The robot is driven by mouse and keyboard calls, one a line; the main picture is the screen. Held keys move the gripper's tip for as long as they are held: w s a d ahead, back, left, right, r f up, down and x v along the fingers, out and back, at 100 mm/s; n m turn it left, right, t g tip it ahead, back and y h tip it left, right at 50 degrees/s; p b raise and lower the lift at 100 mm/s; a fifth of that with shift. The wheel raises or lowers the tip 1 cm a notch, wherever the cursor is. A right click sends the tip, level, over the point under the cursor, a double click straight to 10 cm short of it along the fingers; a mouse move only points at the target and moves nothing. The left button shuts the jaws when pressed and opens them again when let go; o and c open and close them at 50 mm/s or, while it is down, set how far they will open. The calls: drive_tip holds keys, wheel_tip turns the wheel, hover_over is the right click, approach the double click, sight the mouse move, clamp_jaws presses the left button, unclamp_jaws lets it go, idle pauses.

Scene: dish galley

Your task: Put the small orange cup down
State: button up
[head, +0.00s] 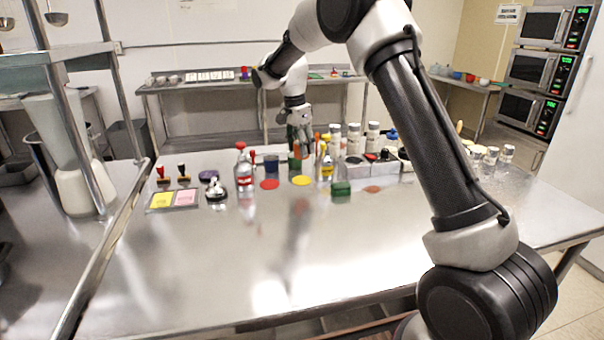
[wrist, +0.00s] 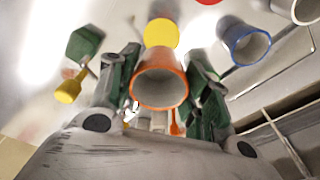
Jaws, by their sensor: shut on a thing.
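The small orange cup (wrist: 160,80) is between the two fingers of my gripper (wrist: 158,95) in the wrist view, its open rim facing the camera. The gripper is shut on it. In the head view my gripper (head: 298,134) points down over the back part of the steel table, among the small items. A flat yellow disc (head: 302,180) lies on the table just in front of the gripper; it also shows beyond the cup in the wrist view (wrist: 161,32). I cannot tell whether the cup's base touches the table.
A blue cup (wrist: 246,44) stands to one side, near a red disc (head: 269,184). A green block (head: 341,188) is to the right of the yellow disc. A red-topped bottle (head: 243,170) and a bell (head: 216,190) stand left. The front of the table (head: 230,260) is clear.

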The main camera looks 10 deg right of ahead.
wheel_tip(320, 180, down, 8)
drive_tip(key=shift+d+f, duration=0.1)
drive_tip(key=shift+f, duration=0.05)
drive_tip(key=shift+s+f, duration=0.1)
drive_tip(key=o, duration=1)
drive_tip(key=shift+o, duration=0.2)
